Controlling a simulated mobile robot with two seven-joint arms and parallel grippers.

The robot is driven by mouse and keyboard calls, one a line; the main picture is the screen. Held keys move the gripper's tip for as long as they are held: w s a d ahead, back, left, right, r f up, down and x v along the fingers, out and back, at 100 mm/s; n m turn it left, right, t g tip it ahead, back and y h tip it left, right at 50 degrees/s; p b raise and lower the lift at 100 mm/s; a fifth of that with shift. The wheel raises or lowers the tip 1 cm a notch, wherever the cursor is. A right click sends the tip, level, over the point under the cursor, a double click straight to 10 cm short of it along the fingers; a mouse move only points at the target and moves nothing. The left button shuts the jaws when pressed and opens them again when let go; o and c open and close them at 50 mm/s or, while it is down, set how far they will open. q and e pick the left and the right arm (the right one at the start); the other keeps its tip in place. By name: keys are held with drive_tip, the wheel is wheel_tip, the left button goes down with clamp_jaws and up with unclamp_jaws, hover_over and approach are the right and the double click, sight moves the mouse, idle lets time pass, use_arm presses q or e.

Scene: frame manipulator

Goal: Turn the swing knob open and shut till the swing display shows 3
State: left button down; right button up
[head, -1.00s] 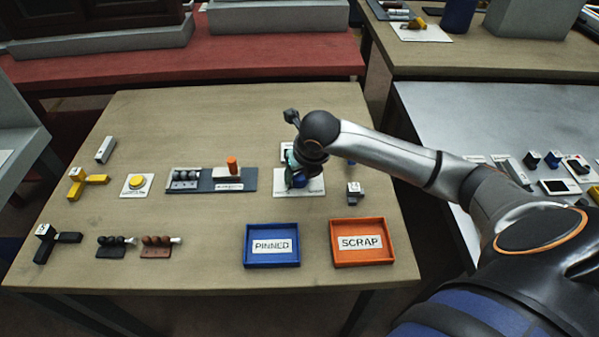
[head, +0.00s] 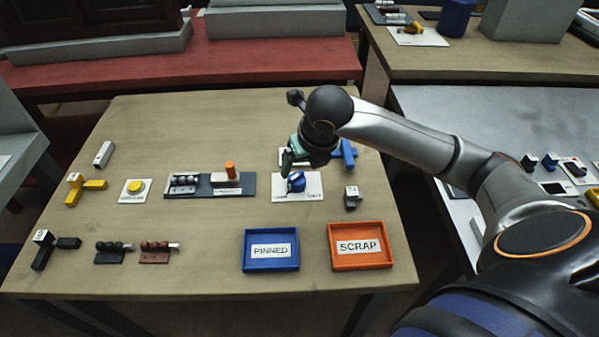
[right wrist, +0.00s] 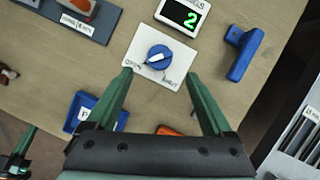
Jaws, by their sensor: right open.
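The swing knob (head: 296,183) is a blue round knob on a white plate (head: 312,192). In the right wrist view the knob (right wrist: 159,58) has a white pointer that seems to aim at the lower-left label, which looks like OPEN; the other label is at lower right. The swing display (right wrist: 186,14) shows a green 2. My right gripper (head: 290,166) is open and empty, raised above the knob plate and apart from the knob. Its two green fingers (right wrist: 158,98) spread below the knob in the wrist view. A green and black part at that view's lower-left corner looks like my left gripper (right wrist: 16,155), mostly cut off.
A blue PINNED tray (head: 271,265) and an orange SCRAP tray (head: 361,262) stand in front of the plate. A blue T-shaped piece (head: 347,153) lies right of the display. A grey block (head: 352,198) stands to the right. A yellow button (head: 135,187) is at left.

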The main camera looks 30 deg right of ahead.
drive_tip(key=shift+v, duration=2.25)
